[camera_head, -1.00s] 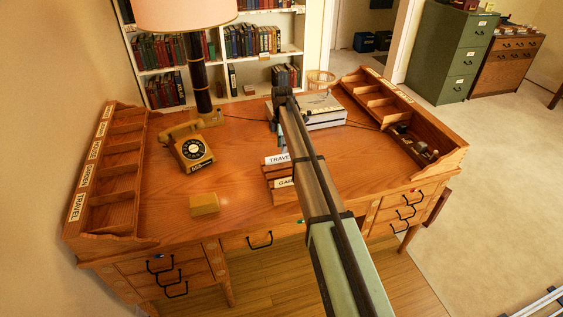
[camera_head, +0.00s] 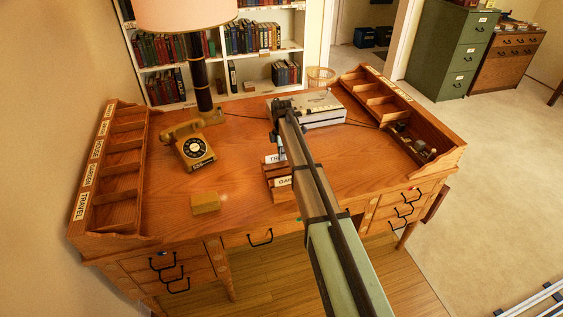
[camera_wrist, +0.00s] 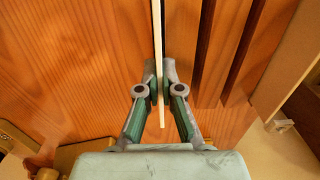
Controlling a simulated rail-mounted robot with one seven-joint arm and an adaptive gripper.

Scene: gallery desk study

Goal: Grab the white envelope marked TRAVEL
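The white envelope marked TRAVEL (camera_head: 272,159) stands upright at the back of a small wooden rack (camera_head: 279,194) on the desk. Only the start of its label shows in the head view; my arm and gripper cover the rest. In the wrist view the envelope (camera_wrist: 157,30) is a thin pale edge running between my two fingers. My gripper (camera_wrist: 160,80) has its fingertips drawn together on either side of it, and the pads appear to touch it. Another envelope, its label starting GAR (camera_head: 285,181), stands in front in the rack.
A yellow telephone (camera_head: 194,152), a yellow block (camera_head: 205,204) and a lamp (camera_head: 200,75) are on the left of the desk (camera_head: 240,170). Wooden organizers stand at the left (camera_head: 122,185) and right (camera_head: 437,140) sides. A grey box (camera_head: 322,112) sits behind the rack.

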